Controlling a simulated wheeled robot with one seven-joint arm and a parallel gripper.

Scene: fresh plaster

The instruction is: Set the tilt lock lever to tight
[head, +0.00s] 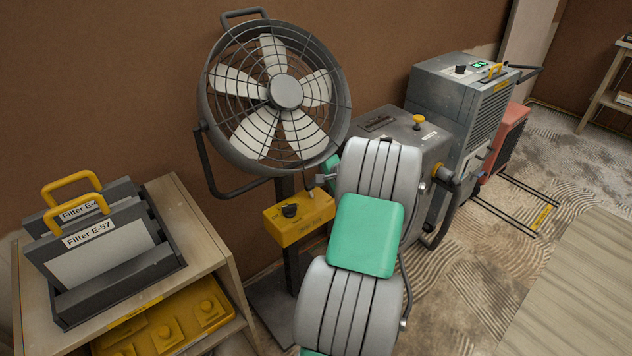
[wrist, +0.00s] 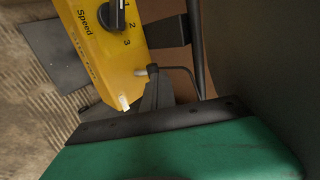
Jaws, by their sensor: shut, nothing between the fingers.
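The fan (head: 285,92) stands on a post with a yellow control box (head: 290,222), which shows close up in the wrist view (wrist: 104,50). A thin bent grey rod with a pale end (wrist: 181,69) lies beside the box in the wrist view; it looks like the tilt lock lever, but I see no tight marking. In the head view my arm hides much of the gripper.
The box carries a black speed knob (head: 290,210) and a small pale toggle (wrist: 124,102). A wooden shelf with filters (head: 105,240) stands at left. Grey machines (head: 462,95) stand at right behind my arm. The patterned floor at right has open room.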

